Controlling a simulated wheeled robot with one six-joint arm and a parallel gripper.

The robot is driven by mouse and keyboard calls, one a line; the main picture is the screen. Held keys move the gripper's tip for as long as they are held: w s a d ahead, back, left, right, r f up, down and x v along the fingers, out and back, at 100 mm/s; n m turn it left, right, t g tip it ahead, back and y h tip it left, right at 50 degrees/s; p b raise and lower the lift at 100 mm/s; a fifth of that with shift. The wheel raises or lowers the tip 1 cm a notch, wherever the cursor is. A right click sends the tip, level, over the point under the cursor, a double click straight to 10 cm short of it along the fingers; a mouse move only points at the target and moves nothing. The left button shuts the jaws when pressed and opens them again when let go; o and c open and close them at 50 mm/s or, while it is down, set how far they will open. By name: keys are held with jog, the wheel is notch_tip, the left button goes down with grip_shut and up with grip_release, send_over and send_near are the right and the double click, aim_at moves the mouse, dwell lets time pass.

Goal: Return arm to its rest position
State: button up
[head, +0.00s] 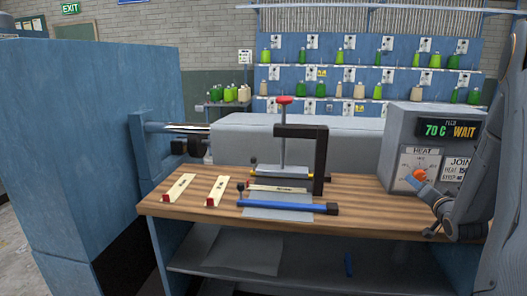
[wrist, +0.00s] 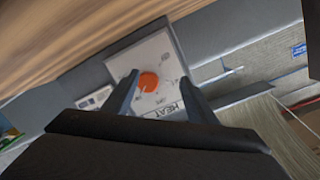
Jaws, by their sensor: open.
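My arm is on the right side of the head view, reaching down along a grey control box (head: 398,143). My gripper (head: 424,183) is at the orange knob (head: 419,174) on the box's HEAT dial. In the wrist view my gripper (wrist: 158,80) is open, with one dark finger on each side of the orange knob (wrist: 149,82). I cannot tell whether the fingers touch it. Nothing else shows between the fingers. The box's display (head: 449,130) reads 70 C WAIT. A JOIN label is partly hidden by my arm.
A wooden workbench (head: 375,222) holds a clamp press with a red-topped screw (head: 284,101), a blue bar (head: 291,207) and two pale strips with red ends (head: 178,188). A big blue cabinet (head: 85,150) stands left. Shelves of green and beige spools (head: 350,73) line the back.

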jog(key=a+g, duration=0.1)
jog(key=a, duration=0.2)
jog(key=a+f+n+g, duration=0.1)
jog(key=a, duration=0.2)
jog(key=a+g, duration=0.1)
jog(key=a, duration=0.2)
jog(key=shift+w+f+n+y, duration=0.15)
jog(key=shift+w+n+y, duration=0.1)
jog(key=shift+n+y, duration=0.15)
jog(key=s+a+f+n+g+y, duration=0.1)
jog(key=s+a+g, duration=0.2)
jog(key=a, duration=0.4)
jog(key=s+a+f+n+g, duration=0.2)
jog(key=s+a, duration=0.2)
jog(key=a, duration=0.2)
jog(key=s+a+n+g+y, duration=0.1)
jog(key=s+a+g, duration=0.3)
jog(key=s+a, duration=0.5)
jog(key=s+a+n+g+y, duration=0.1)
jog(key=s+a+n+g, duration=0.2)
jog(key=s+a, duration=0.6)
jog(key=s, duration=0.5)
jog(key=shift+s+f+n+g, duration=0.25)
jog(key=shift+s+n+g, duration=0.15)
jog(key=shift+d, duration=0.1)
jog(key=shift+w+r, duration=0.1)
jog(key=shift+r, duration=0.15)
